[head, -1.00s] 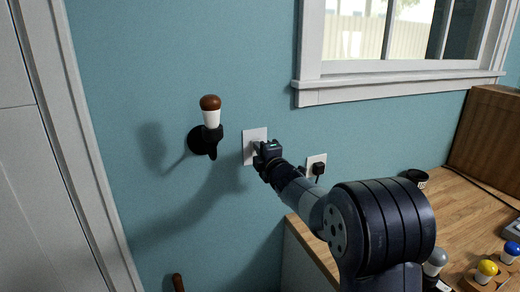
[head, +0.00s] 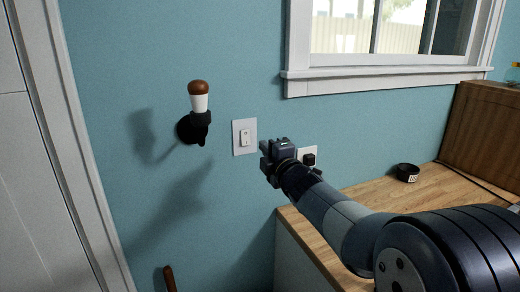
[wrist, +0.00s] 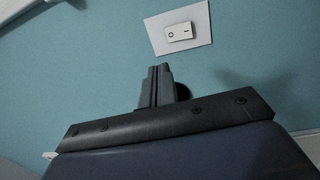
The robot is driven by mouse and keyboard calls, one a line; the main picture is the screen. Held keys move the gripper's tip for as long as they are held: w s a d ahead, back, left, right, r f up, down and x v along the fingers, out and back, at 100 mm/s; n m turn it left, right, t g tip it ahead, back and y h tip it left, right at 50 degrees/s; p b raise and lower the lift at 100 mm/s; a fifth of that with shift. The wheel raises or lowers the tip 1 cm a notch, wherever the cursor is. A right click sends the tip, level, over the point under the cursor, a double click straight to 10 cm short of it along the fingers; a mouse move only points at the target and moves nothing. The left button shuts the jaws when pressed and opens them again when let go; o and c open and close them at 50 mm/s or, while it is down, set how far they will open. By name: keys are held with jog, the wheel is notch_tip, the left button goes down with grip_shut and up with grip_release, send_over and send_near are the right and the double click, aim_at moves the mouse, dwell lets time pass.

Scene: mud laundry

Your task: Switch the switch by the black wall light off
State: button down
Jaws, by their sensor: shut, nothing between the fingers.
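The black wall light (head: 194,128) is on the blue wall, with a white and brown bulb pointing up. The white switch plate (head: 237,140) with its small rocker (head: 244,137) is just right of the light. The rocker also shows in the wrist view (wrist: 180,33), with a circle mark on its left and a line mark on its right. My gripper (head: 264,148) is shut and empty, right of and a little below the plate, apart from it. In the wrist view the closed fingertips (wrist: 159,70) sit below the plate. Which side of the rocker is pressed in is unclear.
An outlet with a black plug (head: 308,159) is behind my gripper to the right. A wooden counter (head: 352,195) holds a small black cup (head: 408,172). The window sill (head: 380,80) is above.

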jog(key=shift+s+d+r, duration=0.15)
jog(key=shift+s+d, duration=0.2)
jog(key=shift+s, duration=0.45)
jog(key=shift+w, duration=0.1)
